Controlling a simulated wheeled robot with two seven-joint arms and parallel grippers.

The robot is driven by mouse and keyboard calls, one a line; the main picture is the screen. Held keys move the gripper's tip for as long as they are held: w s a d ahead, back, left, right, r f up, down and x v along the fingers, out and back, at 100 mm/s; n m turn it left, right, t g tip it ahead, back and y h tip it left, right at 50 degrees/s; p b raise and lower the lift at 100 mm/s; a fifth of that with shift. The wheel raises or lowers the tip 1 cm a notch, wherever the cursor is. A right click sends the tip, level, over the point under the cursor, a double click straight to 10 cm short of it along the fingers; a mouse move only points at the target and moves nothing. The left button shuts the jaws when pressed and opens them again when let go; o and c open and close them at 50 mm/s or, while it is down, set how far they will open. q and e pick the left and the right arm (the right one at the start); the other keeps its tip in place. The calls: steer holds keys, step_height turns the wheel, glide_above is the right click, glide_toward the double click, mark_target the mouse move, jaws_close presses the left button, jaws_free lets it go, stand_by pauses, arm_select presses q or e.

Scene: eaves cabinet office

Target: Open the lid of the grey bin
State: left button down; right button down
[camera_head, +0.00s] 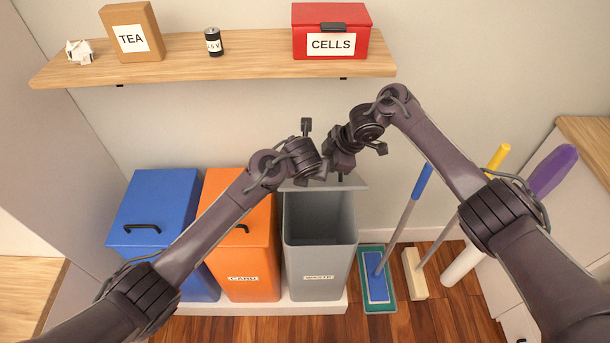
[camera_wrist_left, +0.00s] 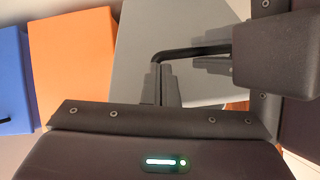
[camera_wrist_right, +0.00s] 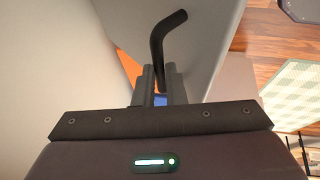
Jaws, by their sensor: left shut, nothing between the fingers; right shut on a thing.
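The grey bin (camera_head: 320,268), labelled WASTE, stands at the right end of the row with its dark inside showing. Its grey lid (camera_head: 353,184) is raised at the back, tilted up toward the wall. The lid's black bent handle (camera_wrist_left: 195,49) shows in the left wrist view and in the right wrist view (camera_wrist_right: 158,38). My right gripper (camera_head: 341,170) is shut on the handle; the exact contact is partly hidden. My left gripper (camera_head: 321,173) is shut and empty, close beside the handle's other end and the right gripper. In the head view the arms hide the handle.
An orange bin (camera_head: 255,270) and a blue bin (camera_head: 150,205), both closed, stand to the left. A wooden shelf (camera_head: 215,68) with a tea box, battery and red box hangs above. A mop (camera_head: 377,288) and brush (camera_head: 414,274) stand to the right.

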arm_select(q)
steer(key=shift+w+r, duration=0.15)
steer(key=shift+w, duration=0.1)
arm_select(e)
steer(key=shift+w+d+f, duration=0.1)
steer(key=shift+d+f, duration=0.15)
